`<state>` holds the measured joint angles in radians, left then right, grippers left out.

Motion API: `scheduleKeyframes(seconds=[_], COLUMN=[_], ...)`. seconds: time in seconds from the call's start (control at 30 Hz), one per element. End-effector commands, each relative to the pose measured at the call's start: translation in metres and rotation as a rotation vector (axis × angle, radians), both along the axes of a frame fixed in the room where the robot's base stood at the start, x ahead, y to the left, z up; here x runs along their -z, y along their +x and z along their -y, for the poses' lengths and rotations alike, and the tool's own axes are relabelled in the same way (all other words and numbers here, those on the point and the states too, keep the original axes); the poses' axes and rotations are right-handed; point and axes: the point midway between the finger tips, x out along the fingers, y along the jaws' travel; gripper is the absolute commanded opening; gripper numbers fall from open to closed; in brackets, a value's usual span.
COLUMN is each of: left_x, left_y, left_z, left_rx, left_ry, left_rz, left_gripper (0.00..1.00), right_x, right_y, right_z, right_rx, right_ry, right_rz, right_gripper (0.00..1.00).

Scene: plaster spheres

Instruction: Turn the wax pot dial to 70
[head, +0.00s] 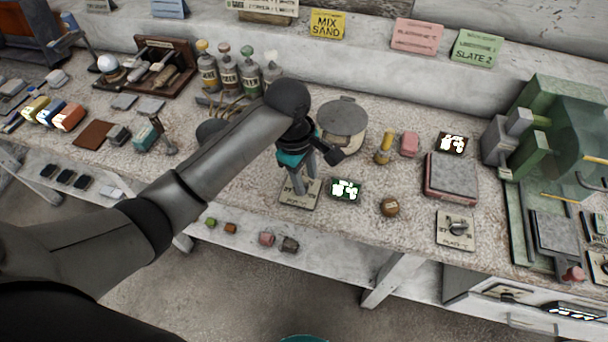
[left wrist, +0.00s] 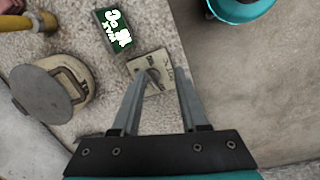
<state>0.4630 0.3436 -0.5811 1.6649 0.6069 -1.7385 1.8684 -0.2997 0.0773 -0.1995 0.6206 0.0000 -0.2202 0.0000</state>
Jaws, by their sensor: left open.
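The dial plate (head: 300,199) lies flat on the bench under my left gripper (head: 293,188); its lettering is too small to read. In the left wrist view the plate (left wrist: 158,88) carries a small grey knob (left wrist: 153,75), seen between the two fingertips. My left gripper is open, pointing down, with a finger on either side of the knob; I cannot tell whether either touches it. The wax pot (head: 345,122), round with a grey lid, stands behind; it also shows in the left wrist view (left wrist: 55,92). My right gripper is out of view.
A second dial plate (head: 456,231) lies to the right, near a pinkish block (head: 450,178) with a grey top. A brown ball (head: 390,207) and a yellow-handled tool (head: 384,148) stand between. A green machine (head: 560,140) fills the right end. The bench's front edge is close.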

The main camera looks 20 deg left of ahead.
Motion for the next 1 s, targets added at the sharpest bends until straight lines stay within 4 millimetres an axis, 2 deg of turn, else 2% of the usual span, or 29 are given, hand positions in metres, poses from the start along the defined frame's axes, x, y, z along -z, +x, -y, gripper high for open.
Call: scheduleKeyframes(seconds=[0.03, 0.2, 0.33, 0.47, 0.57, 0.67, 1.0], left_x=[-0.016, -0.052, -0.071, -0.077, -0.070, -0.056, 0.018], left_y=[0.011, 0.028, 0.035, 0.037, 0.036, 0.036, 0.036], left_z=[-0.006, -0.021, -0.030, -0.033, -0.034, -0.034, -0.034], left_rx=[-0.083, -0.346, -0.481, -0.544, -0.554, -0.553, -0.552], left_ry=[0.018, 0.063, 0.088, 0.100, 0.102, 0.102, 0.103], left_rz=[-0.013, -0.065, -0.087, -0.096, -0.101, -0.101, -0.099], left_gripper=[0.44, 0.44, 0.44, 0.44, 0.44, 0.44, 0.44], right_x=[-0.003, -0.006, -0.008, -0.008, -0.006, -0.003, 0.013], right_y=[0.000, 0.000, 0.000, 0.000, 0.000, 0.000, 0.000], right_z=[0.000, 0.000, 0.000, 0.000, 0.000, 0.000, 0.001], right_rx=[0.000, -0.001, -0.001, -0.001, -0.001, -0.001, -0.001], right_ry=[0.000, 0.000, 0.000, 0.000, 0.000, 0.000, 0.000], right_rz=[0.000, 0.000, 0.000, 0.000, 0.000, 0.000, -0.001], right_gripper=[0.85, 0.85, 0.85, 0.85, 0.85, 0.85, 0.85])
